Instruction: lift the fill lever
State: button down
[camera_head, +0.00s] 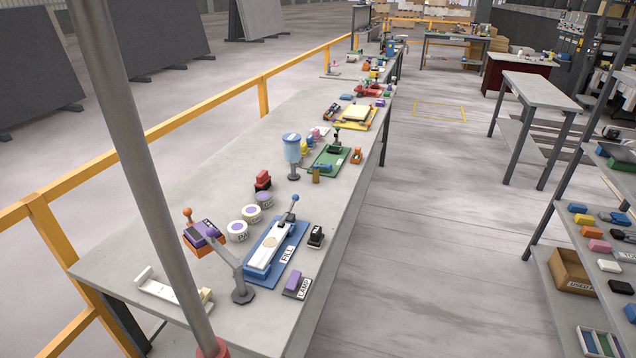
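The fill station stands near the front end of the long stone slab. It has a blue base plate (262,273) with a white "FILL" label (287,254). A long white body (262,257) with a round beige patch lies on the plate. The fill lever (290,209) rises at the far end of the plate, a thin grey rod leaning up and to the right, with a blue ball at its tip. Nothing touches the ball. My gripper is not in view.
A black block (315,237) and a purple block labelled "LAMP" (294,282) are to the right.

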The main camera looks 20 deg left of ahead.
aim_at(295, 197)
jog(key=i+l+u, duration=0.15)
jog(key=i+u, duration=0.25)
jog(key=i, duration=0.15)
jog(key=i+l+u, duration=0.4)
jog(key=i, duration=0.2)
jog(key=i+l+u, duration=0.4)
jog(key=i+j, duration=0.05)
jog(key=i, duration=0.05)
